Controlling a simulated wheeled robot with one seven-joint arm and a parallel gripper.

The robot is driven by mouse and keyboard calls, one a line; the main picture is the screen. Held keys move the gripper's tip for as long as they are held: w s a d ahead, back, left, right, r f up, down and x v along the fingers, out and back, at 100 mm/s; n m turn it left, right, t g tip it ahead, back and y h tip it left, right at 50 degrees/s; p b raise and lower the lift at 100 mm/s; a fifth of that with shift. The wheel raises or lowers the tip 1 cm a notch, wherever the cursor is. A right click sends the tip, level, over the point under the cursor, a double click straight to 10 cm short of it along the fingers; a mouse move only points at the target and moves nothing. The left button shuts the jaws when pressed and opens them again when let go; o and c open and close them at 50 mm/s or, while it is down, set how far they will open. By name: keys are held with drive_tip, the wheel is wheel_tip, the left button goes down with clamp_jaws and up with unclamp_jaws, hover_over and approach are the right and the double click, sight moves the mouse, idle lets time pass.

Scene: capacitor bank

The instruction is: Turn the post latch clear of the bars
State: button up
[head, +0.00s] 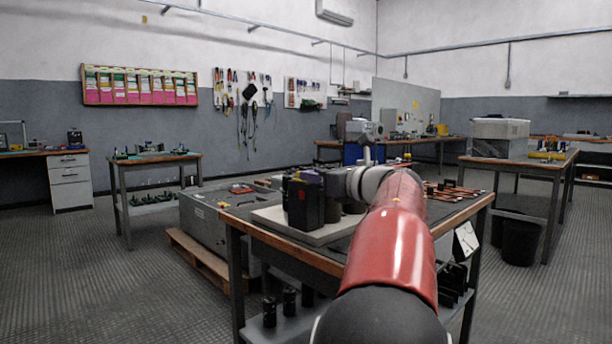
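The near workbench (290,250) has copper-coloured strips (450,191) on its right part and dark cylinders on its lower shelf. A grey cabinet (215,232) on a wooden pallet (200,261) stands to its left. A bin (520,240) stands right. Floor at left is clear.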

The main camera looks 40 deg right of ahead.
drive_tip(key=shift+s+d, duration=0.15)
drive_tip(key=shift+s, duration=1.4)
drive_tip(key=a+r+m+t+h+p, duration=0.2)
drive_tip(key=a+r+m+h+p, duration=0.4)
drive_tip(key=m, duration=0.5)
drive_tip(key=s+a+f+m+g+h, duration=0.1)
drive_tip(key=a+m+g+h, duration=0.15)
drive_tip(key=m, duration=0.85)
drive_tip(key=s+a+f+m+g+y+p, duration=0.2)
drive_tip(key=s+a+f+m+g, duration=0.4)
drive_tip(key=s+a+f, duration=0.3)
drive_tip(key=s+a+f+m+g+y+p, duration=0.3)
drive_tip(key=s+a+f+m, duration=0.6)
drive_tip(key=a+f, duration=0.7)
drive_tip(key=s+g+y, duration=0.1)
drive_tip(key=g+y, duration=0.1)
drive_tip(key=g, duration=0.1)
drive_tip(key=shift+s+a+f+p, duration=0.15)
drive_tip(key=shift+s+a+p, duration=0.1)
drive_tip(key=shift+p, duration=0.1)
drive_tip(key=shift+d, duration=0.1)
